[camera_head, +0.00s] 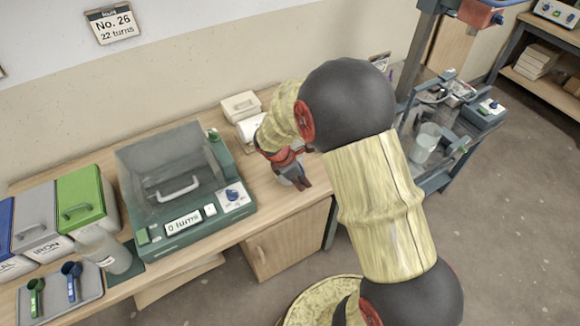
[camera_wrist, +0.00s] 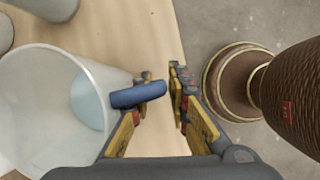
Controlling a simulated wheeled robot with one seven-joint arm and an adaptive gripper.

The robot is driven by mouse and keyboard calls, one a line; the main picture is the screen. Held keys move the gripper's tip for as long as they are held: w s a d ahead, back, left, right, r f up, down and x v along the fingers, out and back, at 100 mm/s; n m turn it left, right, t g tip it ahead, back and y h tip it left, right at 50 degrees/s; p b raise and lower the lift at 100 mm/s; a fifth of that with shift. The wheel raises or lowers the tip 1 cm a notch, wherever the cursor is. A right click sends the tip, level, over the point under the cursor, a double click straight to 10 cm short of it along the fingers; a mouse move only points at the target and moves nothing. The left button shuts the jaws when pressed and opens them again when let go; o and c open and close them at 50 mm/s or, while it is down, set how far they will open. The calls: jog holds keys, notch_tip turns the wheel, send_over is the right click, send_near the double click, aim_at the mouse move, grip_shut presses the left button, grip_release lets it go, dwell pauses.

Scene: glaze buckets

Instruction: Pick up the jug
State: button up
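The jug (camera_wrist: 45,125) is a pale, translucent, open-topped vessel at the left of the wrist view, with a pale blue patch inside. A blue handle (camera_wrist: 138,95) sticks out from its right side. My gripper (camera_wrist: 162,88) is open, and the handle's end reaches into the gap between its fingers. I cannot tell whether a finger touches the handle. In the head view my gripper (camera_head: 303,185) is low over the right end of the wooden bench. A white thing (camera_head: 250,128) behind it may be the jug, partly hidden by my arm.
A green machine with a clear lid (camera_head: 165,185) stands left of my gripper. Farther left are lidded bins (camera_head: 85,200), a clear vessel (camera_head: 108,250) and a scoop tray (camera_head: 62,292). A small white box (camera_head: 240,105) is at the back. A cart (camera_head: 440,165) stands right, beyond a floor gap.

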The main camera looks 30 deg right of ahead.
jog(key=shift+c, duration=1.2)
grip_shut()
jog(key=shift+w+r, duration=0.1)
jog(key=shift+r, duration=0.15)
jog(key=shift+r+p, duration=0.35)
jog(key=shift+r, duration=0.4)
jog(key=s+a+r+p, duration=0.5)
jog(key=s+r, duration=0.6)
jog(key=s, duration=0.1)
jog(key=shift+s+a, duration=0.4)
